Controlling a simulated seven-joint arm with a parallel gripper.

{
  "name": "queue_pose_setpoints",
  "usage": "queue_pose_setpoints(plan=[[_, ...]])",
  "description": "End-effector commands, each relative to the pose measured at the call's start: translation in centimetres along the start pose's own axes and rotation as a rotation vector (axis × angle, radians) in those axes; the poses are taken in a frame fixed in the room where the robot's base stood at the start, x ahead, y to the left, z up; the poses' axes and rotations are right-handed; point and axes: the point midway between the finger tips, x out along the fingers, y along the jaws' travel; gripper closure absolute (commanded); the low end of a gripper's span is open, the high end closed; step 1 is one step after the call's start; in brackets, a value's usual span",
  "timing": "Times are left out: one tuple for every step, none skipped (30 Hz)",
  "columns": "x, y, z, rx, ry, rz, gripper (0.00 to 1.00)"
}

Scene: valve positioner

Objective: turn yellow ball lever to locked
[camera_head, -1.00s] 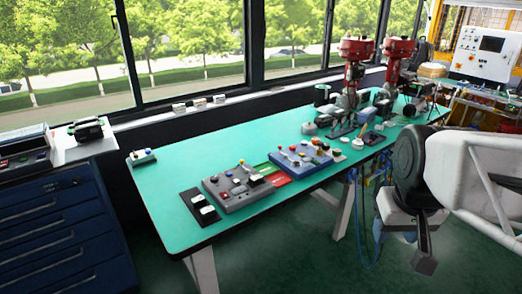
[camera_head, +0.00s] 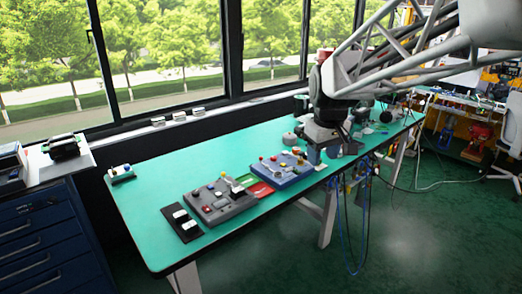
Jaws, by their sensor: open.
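A grey control panel (camera_head: 222,207) lies on the green bench, with a small yellow knob (camera_head: 224,175) at its back edge. A blue control panel (camera_head: 297,176) to its right carries several small coloured knobs, some yellowish. The parts are too small to tell which is the yellow ball lever or what position it is in. My gripper (camera_head: 331,152) points down, open, just right of the blue panel near the bench's front edge. It appears apart from both panels, and its fingers are partly unclear.
The green bench (camera_head: 165,178) is clear at its back left. A black tray with white switches (camera_head: 182,222) lies left of the grey panel. A small box (camera_head: 121,172) stands at the left edge. Blue hoses (camera_head: 346,225) hang below the front edge.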

Motion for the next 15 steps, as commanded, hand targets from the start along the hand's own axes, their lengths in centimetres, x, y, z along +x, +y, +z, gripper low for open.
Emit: queue_pose_setpoints(plan=[[0.3, 0.1, -1.4, -0.021, -0.004, -0.003, 0.51], [0.5, 0.2, -2.2, -0.033, -0.005, -0.004, 0.51], [0.7, 0.3, -3.1, -0.051, -0.007, -0.006, 0.51], [0.8, 0.4, -3.9, -0.064, -0.009, -0.007, 0.51], [1.0, 0.4, -4.6, -0.077, -0.010, -0.008, 0.51], [1.2, 0.4, -5.6, -0.095, -0.012, -0.010, 0.51], [1.4, 0.5, -6.4, -0.108, -0.014, -0.012, 0.51], [1.6, 0.5, -7.1, -0.121, -0.015, -0.013, 0.51], [1.9, 0.6, -8.1, -0.138, -0.017, -0.015, 0.51], [2.1, 0.6, -8.8, -0.150, -0.018, -0.016, 0.51], [2.3, 0.6, -9.5, -0.163, -0.020, -0.018, 0.51], [2.6, 0.6, -10.5, -0.181, -0.022, -0.020, 0.51], [2.8, 0.6, -11.3, -0.194, -0.023, -0.021, 0.51], [3.1, 0.6, -12.0, -0.207, -0.025, -0.023, 0.51], [3.5, 0.5, -13.0, -0.225, -0.027, -0.024, 0.51]])
